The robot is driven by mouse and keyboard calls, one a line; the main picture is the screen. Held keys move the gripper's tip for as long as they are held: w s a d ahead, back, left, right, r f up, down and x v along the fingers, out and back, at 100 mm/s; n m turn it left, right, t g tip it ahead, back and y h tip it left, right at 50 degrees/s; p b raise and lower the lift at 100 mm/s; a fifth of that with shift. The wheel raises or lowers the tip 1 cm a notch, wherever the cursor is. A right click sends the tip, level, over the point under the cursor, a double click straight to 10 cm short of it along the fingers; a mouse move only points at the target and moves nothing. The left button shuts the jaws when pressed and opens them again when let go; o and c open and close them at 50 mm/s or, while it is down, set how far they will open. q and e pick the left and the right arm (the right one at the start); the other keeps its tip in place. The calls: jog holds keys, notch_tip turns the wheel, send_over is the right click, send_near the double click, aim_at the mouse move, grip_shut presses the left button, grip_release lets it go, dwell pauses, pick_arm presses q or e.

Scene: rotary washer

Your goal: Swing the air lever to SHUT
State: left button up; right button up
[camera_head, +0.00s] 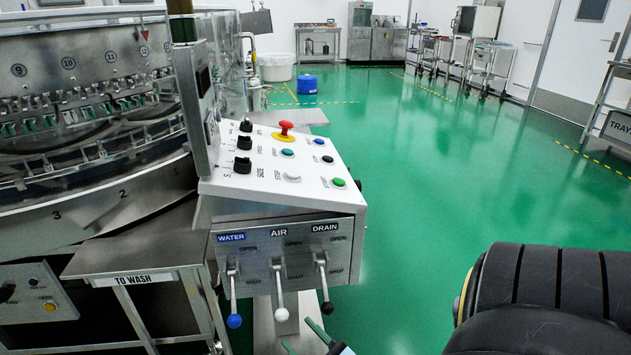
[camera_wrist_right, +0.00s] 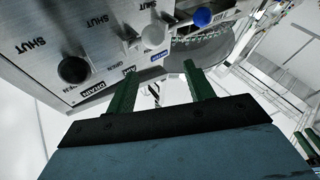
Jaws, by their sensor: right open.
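The air lever (camera_head: 279,290) is a metal handle with a white ball knob, the middle one of three on the panel's front. It hangs almost straight down, just left of its SHUT word, with OPEN higher up. Its white knob also shows in the right wrist view (camera_wrist_right: 153,36). My right gripper (camera_head: 299,336) has green fingers, spread and empty, at the bottom of the head view, below the air and drain knobs. In the right wrist view the gripper (camera_wrist_right: 160,68) points toward the panel, its fingers apart from the white knob.
The water lever (camera_head: 233,295) with a blue knob hangs to the left, and the drain lever (camera_head: 323,285) with a black knob to the right. Above is a button console (camera_head: 265,160) with a red emergency stop. A metal table (camera_head: 135,250) stands left. Green floor (camera_head: 440,190) at right is clear.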

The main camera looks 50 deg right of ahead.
pick_arm(q)
jog(key=shift+a+f+g, duration=0.15)
jog(key=shift+f+g, duration=0.45)
jog(key=shift+f, duration=0.25)
pick_arm(e)
jog(key=shift+v, duration=2.15)
